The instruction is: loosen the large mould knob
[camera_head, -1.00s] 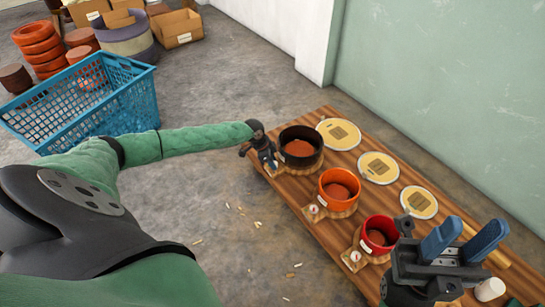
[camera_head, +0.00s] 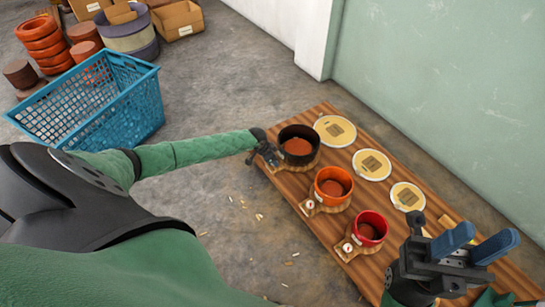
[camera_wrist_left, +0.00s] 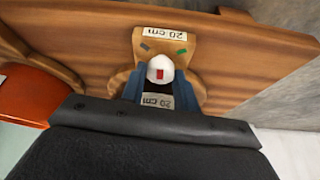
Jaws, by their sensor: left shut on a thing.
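The large mould is a black ring (camera_head: 299,133) at the far left end of the wooden bench (camera_head: 330,238). Its white knob (camera_wrist_left: 155,62), with a red mark, stands on a wooden tab labelled 20 cm (camera_wrist_left: 180,36) in the left wrist view. A green and a dark mark lie on the tab beyond the knob. My left gripper (camera_head: 270,157) is at this tab; its blue fingers (camera_wrist_left: 160,78) are shut on the knob from both sides. The knob's lower part is hidden. My right gripper (camera_head: 470,245) is open and empty over the bench's near right end.
An orange mould (camera_head: 333,174) and a red mould (camera_head: 370,217) stand along the bench, each with its own knob tab. Round pale discs (camera_head: 372,165) lie behind them. A blue basket (camera_head: 95,100) stands on the floor at left. Floor before the bench is clear except for small chips.

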